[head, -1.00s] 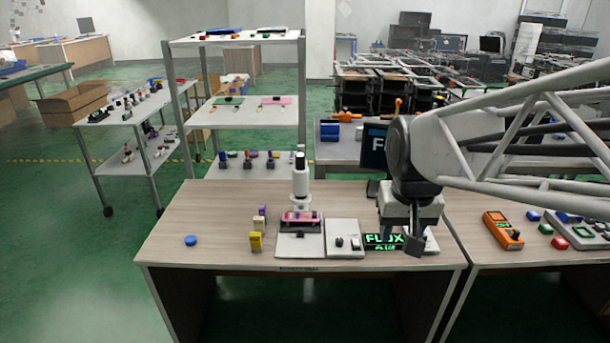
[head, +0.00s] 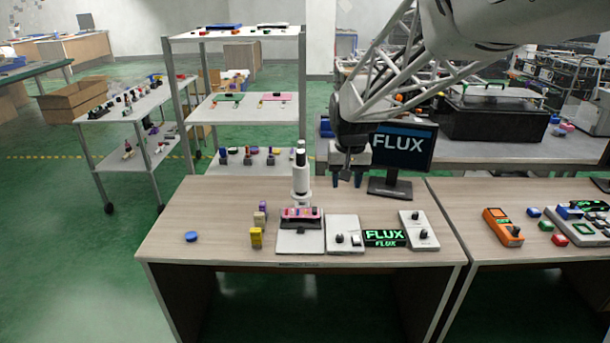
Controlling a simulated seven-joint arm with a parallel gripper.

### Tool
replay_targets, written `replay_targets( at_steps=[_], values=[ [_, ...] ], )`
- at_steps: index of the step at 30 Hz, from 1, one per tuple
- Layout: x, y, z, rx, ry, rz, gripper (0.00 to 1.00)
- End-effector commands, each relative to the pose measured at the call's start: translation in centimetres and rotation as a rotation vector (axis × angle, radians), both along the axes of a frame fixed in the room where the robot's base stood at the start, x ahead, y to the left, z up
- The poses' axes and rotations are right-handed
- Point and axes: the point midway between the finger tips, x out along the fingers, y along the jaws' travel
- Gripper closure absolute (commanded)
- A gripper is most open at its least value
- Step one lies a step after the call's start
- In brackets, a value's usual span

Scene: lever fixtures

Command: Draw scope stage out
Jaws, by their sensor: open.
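The scope (head: 301,178) is a white microscope-like column standing upright on the wooden table. Its stage (head: 301,218), dark with a pink top, sits at the foot of the column above a pale base plate (head: 299,242). My gripper (head: 347,173) hangs above the back of the table, to the right of the scope and apart from it. Its dark fingers point down and are open and empty. The stage is in clear view.
A monitor (head: 403,155) reading FLUX stands right of my gripper. Switch panels (head: 345,235) and a green FLUX display (head: 385,238) lie right of the scope. Yellow blocks (head: 256,237) and a blue disc (head: 191,236) lie left.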

Motion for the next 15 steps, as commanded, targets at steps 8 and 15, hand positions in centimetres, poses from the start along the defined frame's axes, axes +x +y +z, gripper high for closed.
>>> replay_targets(
  at_steps=[8, 15],
  values=[
    [5.9, 2.8, -3.2, -0.001, 0.027, 0.003, 0.55],
    [10.6, 5.3, -6.4, -0.003, 0.048, 0.003, 0.55]
  ],
)
